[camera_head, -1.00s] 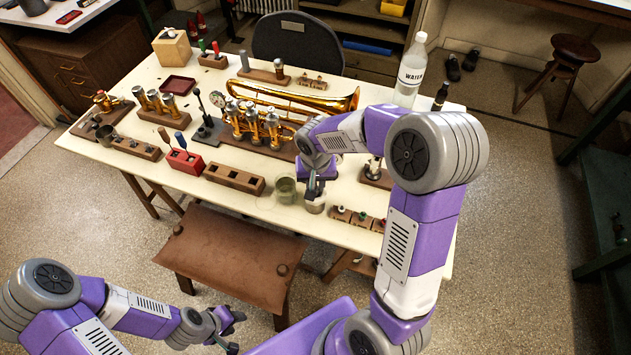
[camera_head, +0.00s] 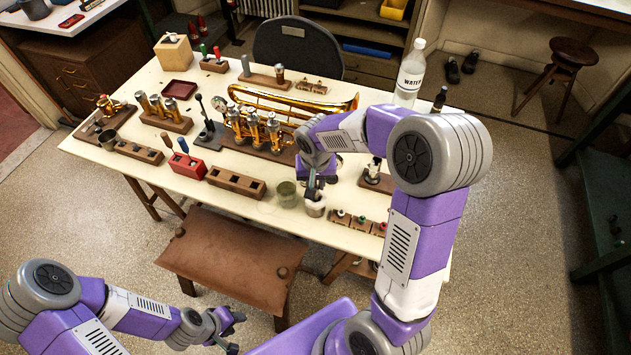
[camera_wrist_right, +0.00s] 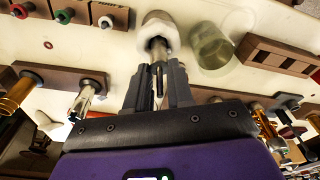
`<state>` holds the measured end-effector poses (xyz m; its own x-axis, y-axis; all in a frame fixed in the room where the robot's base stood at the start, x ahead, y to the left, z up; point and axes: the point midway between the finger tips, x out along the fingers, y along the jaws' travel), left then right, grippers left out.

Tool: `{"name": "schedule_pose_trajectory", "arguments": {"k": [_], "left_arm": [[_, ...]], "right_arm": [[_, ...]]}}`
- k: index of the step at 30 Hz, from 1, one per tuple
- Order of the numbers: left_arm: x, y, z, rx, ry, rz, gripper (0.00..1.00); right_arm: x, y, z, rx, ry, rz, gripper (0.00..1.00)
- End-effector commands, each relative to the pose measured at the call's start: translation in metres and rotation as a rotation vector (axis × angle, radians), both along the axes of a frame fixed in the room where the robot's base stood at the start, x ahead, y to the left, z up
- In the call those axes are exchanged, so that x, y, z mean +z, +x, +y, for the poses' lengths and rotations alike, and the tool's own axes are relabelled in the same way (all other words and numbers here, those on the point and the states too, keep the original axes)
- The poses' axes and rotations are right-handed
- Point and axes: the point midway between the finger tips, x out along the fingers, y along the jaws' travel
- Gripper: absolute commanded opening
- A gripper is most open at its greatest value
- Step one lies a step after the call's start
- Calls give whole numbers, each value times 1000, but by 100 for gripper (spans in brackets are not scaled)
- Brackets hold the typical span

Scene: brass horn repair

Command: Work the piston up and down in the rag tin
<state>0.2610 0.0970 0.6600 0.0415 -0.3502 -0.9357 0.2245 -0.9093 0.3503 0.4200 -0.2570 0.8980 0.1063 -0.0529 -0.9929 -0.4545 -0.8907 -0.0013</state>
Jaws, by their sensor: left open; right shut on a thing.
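The rag tin (camera_head: 315,209), a small metal cup with white rag in it, stands near the front edge of the table. In the right wrist view the white rag (camera_wrist_right: 160,30) shows around the piston's end. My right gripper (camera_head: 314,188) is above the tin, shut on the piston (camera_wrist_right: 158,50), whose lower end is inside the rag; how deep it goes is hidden.
A greenish glass jar (camera_head: 287,194) stands close left of the tin. A wooden block with square holes (camera_head: 236,183) lies further left, and a rack with small coloured caps (camera_head: 358,222) is just right. The brass horn (camera_head: 300,98) lies behind. A brown bench (camera_head: 232,255) stands in front.

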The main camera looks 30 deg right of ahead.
Motion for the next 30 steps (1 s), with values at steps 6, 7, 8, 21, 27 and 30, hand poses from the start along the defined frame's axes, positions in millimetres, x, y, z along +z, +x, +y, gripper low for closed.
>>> {"name": "schedule_pose_trajectory", "arguments": {"k": [6,7,8,21,27,30], "left_arm": [[-3,0,0,0,0,0,43],[-4,0,0,0,0,0,43],[-5,0,0,0,0,0,43],[-8,0,0,0,0,0,43],[-2,0,0,0,0,0,43],[-3,0,0,0,0,0,43]], "right_arm": [[-3,0,0,0,0,0,0],[-4,0,0,0,0,0,0],[-6,0,0,0,0,0,0],[-8,0,0,0,0,0,0],[-1,0,0,0,0,0,0],[-2,0,0,0,0,0,0]]}}
